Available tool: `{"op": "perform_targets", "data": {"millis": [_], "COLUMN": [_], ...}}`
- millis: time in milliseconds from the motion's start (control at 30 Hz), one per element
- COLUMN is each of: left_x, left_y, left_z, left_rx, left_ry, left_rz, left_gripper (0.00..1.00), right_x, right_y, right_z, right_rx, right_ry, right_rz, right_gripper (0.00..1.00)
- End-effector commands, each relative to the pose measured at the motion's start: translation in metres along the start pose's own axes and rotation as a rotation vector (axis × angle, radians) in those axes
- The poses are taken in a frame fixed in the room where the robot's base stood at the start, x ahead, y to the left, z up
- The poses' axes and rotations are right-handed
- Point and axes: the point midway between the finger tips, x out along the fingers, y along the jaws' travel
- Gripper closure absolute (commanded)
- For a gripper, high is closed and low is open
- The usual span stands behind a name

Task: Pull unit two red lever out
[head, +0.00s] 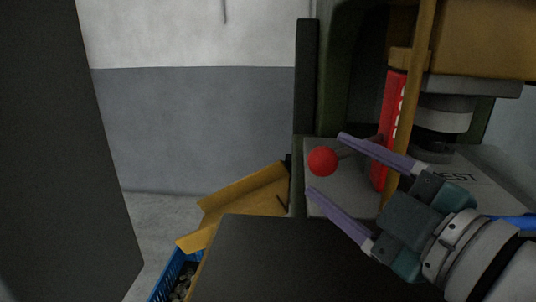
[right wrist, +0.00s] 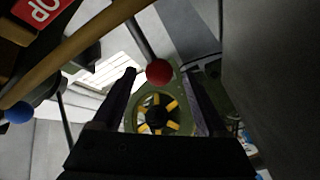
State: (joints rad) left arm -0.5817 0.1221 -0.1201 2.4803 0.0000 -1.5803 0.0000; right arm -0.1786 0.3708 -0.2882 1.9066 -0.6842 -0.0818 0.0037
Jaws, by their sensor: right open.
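The red lever's round knob (head: 322,161) shows in the head view, on a thin grey rod that runs right toward the machine. My right gripper (head: 325,162) is open, with one purple finger above the knob and the other below it in the picture. In the right wrist view the red knob (right wrist: 159,72) lies between the two dark fingertips (right wrist: 160,78), with a gap on both sides. The rod runs up and left from it. I cannot tell whether the knob is fully between the fingers in depth. My left gripper is not in view.
A red sign (head: 393,128) and yellow bar (head: 412,95) stand close to my right gripper. A yellow chute (head: 240,205) leads down toward a blue crate (head: 165,281). A dark panel (head: 60,150) fills the left. A blue ball (right wrist: 19,112) shows in the wrist view.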

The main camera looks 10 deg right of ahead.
Motion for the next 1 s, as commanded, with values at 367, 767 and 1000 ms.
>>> {"op": "perform_targets", "data": {"millis": [367, 767, 1000], "left_x": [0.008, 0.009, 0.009], "left_y": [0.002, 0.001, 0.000], "left_z": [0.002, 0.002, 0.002], "left_rx": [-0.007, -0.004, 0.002], "left_ry": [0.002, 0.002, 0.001], "left_rz": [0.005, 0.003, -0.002], "left_gripper": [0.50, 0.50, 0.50], "right_x": [0.054, 0.061, 0.060], "right_y": [-0.001, 0.000, 0.000], "right_z": [0.001, 0.000, 0.000], "right_rx": [0.001, 0.001, 0.001], "right_ry": [0.000, -0.002, -0.002], "right_rz": [0.000, -0.001, 0.000], "right_gripper": [0.24, 0.25, 0.52]}}
